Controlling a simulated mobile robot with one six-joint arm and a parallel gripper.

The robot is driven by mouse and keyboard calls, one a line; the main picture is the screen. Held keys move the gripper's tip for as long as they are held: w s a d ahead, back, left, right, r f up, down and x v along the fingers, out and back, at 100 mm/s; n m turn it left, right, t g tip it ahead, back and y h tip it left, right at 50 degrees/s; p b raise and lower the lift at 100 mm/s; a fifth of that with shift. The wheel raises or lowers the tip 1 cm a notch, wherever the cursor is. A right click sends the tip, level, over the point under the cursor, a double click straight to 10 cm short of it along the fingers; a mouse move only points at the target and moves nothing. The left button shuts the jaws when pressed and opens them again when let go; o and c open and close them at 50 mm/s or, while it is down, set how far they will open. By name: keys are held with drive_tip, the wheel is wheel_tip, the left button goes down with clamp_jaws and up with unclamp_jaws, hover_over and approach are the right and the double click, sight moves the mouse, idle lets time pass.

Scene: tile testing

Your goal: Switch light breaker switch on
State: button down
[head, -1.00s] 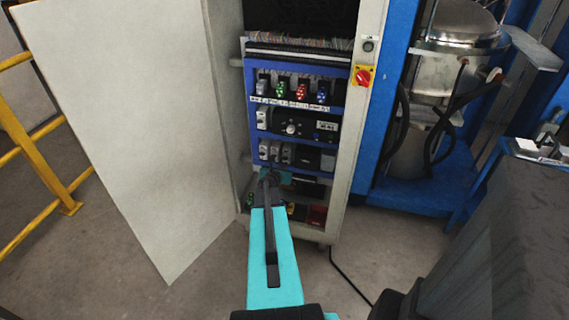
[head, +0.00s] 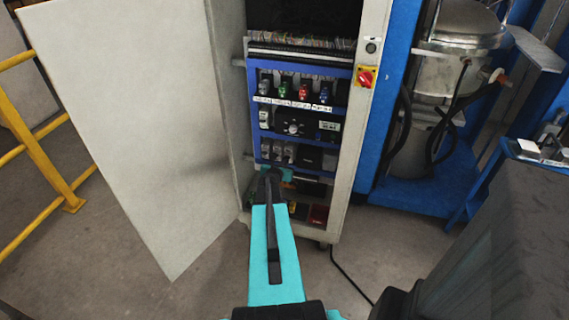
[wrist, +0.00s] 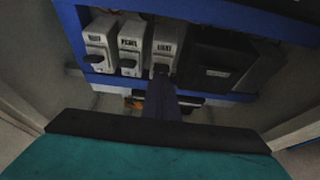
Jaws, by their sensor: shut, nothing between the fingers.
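The light breaker (wrist: 165,44), a pale grey block labelled "LIGHT", is the rightmost of three breakers in the cabinet row. In the wrist view its lower end and lever are partly hidden behind my gripper (wrist: 164,80). The gripper is shut and empty, with its dark tip at the bottom of this breaker. I cannot tell whether it touches the lever. The power breaker (wrist: 131,46) and the leftmost breaker (wrist: 99,44) have dark levers sticking out low on their fronts. In the head view the light breaker (head: 289,153) sits just above my arm's end.
A dark box (wrist: 215,60) stands right of the light breaker. A blue shelf rail (wrist: 230,97) runs below the row. The open cabinet door (head: 120,120) stands at left, and the cabinet's right post (head: 350,130) carries a red-yellow rotary switch (head: 365,76).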

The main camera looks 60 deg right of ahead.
wheel_tip(320, 180, down, 4)
drive_tip(key=a+b, duration=0.2)
drive_tip(key=b, duration=0.2)
drive_tip(key=s+a+r, duration=0.1)
drive_tip(key=a+r, duration=0.5)
drive_tip(key=r, duration=0.1)
drive_tip(key=shift+s+a+p, duration=0.35)
drive_tip(key=shift+s+p, duration=0.05)
drive_tip(key=shift+w+r, duration=0.1)
idle(0.8)
